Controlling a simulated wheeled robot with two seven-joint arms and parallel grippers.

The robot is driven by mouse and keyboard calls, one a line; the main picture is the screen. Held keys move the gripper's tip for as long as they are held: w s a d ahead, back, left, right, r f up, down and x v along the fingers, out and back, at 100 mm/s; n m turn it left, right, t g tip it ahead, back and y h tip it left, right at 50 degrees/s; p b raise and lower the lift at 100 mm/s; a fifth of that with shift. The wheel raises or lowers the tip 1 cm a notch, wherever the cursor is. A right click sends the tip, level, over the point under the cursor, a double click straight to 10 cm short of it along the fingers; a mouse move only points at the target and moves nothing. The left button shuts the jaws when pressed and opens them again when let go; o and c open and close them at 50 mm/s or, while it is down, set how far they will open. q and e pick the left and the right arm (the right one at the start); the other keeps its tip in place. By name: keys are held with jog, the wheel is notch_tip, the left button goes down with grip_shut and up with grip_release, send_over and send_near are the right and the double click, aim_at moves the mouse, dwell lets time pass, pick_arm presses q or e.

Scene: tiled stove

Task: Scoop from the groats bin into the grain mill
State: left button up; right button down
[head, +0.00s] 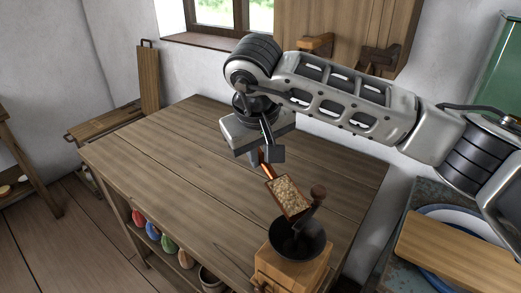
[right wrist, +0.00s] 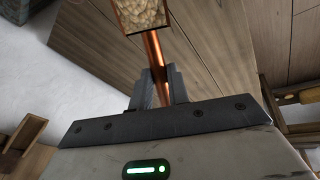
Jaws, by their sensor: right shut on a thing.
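My right gripper (head: 265,156) is shut on the copper-coloured handle of a scoop (head: 288,196). The grain mill (head: 290,262) has a wooden box body, a black bowl and a crank with a brown knob. In the right wrist view the handle runs between the fingers (right wrist: 153,88) and the filled scoop (right wrist: 143,14) shows at the top edge. The groats bin cannot be made out. My left gripper is not in view.
The wooden table (head: 190,150) is mostly bare. Several coloured items (head: 153,231) sit on a shelf below it. At right, a wooden board (head: 450,255) lies over a blue-white basin (head: 465,218). A wooden bench (head: 105,122) stands at the back left.

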jog(key=shift+s+d+r+t+y+b, duration=0.2)
jog(key=shift+s+t+y+b, duration=0.1)
jog(key=shift+b, duration=0.15)
jog(key=shift+r+t+b, duration=0.35)
jog(key=shift+t+b, duration=0.05)
jog(key=shift+b, duration=0.1)
jog(key=shift+s+d+r+t+y+b, duration=0.2)
jog(key=shift+s+r+t+y+b, duration=0.15)
jog(key=shift+b, duration=0.55)
jog(key=shift+r+t+b, duration=0.25)
jog(key=shift+b, duration=0.3)
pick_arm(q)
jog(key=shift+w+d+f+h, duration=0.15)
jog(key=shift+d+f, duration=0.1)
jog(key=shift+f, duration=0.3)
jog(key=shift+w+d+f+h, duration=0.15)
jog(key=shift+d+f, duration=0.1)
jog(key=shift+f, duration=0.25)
pick_arm(e)
jog(key=shift+s+d+r+y, duration=0.1)
jog(key=shift+s+r+y, duration=0.05)
jog(key=shift+r+y, duration=0.15)
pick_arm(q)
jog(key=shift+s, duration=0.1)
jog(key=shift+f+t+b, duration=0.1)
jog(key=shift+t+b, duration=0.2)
